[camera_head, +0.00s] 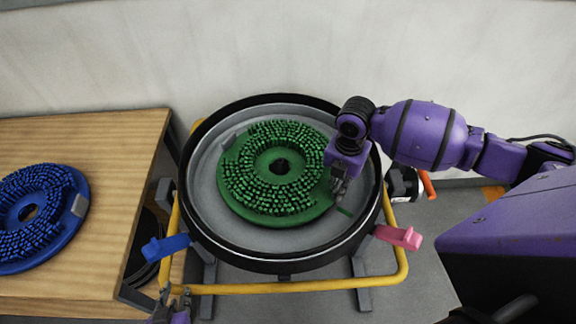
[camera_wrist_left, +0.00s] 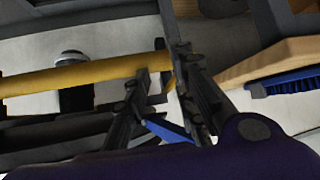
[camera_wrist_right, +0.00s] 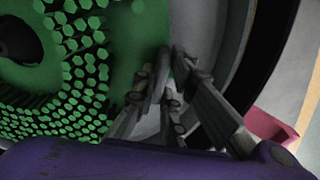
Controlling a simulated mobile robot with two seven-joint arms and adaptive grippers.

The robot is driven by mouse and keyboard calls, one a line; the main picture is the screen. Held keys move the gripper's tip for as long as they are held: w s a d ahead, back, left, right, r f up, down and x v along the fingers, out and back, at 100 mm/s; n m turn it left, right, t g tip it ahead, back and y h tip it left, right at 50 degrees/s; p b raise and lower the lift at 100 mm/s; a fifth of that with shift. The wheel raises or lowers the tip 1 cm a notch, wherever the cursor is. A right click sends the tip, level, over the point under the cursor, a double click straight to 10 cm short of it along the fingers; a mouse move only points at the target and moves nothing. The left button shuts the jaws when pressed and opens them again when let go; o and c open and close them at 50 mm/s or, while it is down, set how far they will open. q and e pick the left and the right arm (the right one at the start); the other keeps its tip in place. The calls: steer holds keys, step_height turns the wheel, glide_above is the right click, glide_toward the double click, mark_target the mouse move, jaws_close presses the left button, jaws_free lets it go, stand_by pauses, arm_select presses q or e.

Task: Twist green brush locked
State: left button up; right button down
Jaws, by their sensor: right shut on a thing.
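The green brush (camera_head: 235,200), a round disc with bristles and a dark centre hole, lies bristles up in the round grey tank (camera_head: 205,190). A grey tab (camera_head: 236,137) stands at its upper left rim. My right gripper (camera_head: 338,190) reaches down at the brush's right rim. In the right wrist view its fingers (camera_wrist_right: 170,62) are close together at the edge of the green disc (camera_wrist_right: 130,35), shut on a part of the brush they mostly hide.
The tank has a black rim and sits on a yellow frame (camera_head: 300,287). A blue lever (camera_head: 166,246) and a pink lever (camera_head: 400,237) stick out at its front left and right. A wooden table (camera_head: 100,135) at left holds a blue brush (camera_head: 45,240).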

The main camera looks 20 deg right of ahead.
arm_select(q)
steer(key=shift+w+r, duration=0.2)
arm_select(e)
steer(key=shift+s+a, duration=0.2)
steer(key=shift+s, duration=0.1)
arm_select(q)
steer(key=shift+w+d+r, duration=0.1)
steer(key=shift+w+r, duration=0.3)
steer(key=shift+w, duration=0.25)
arm_select(e)
steer(key=shift+m, duration=0.3)
steer(key=shift+a, duration=0.2)
